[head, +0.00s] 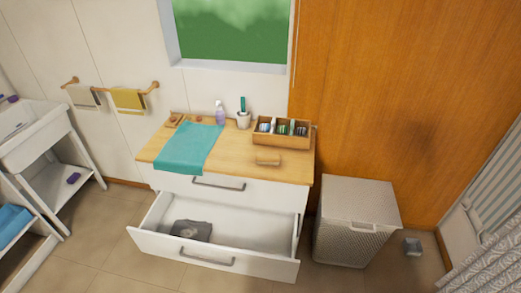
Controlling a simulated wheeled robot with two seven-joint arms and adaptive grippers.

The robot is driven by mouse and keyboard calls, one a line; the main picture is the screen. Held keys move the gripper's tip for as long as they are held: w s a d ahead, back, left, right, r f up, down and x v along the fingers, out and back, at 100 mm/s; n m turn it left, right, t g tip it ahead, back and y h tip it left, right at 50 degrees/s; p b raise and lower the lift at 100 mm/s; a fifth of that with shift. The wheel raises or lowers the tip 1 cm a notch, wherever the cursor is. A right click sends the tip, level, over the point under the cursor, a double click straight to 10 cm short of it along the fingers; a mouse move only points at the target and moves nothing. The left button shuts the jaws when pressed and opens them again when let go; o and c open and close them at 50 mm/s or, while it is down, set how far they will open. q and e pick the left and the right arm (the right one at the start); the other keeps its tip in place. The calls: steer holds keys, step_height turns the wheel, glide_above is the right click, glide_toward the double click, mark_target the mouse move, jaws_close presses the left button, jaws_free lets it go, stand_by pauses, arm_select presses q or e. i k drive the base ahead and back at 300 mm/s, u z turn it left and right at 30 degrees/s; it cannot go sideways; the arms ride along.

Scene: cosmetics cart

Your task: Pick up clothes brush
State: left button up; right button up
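A small tan wooden block-like object (268,158), which looks like the clothes brush, lies on the wooden top of the white cabinet (222,153), near its front right. It is too small to see bristles. Neither of my grippers shows in the head view.
The cabinet's lower drawer (215,264) is pulled out with a dark grey item (191,230) inside. A teal cloth (189,148), a spray bottle (220,113) and a wooden organizer (281,133) are on top. A hamper (352,221) stands to the right, a white cart (42,140) to the left.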

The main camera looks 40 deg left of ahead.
mark_target(262, 157)
steer(key=u, duration=0.75)
steer(key=i, duration=0.85)
steer(key=u, duration=0.95)
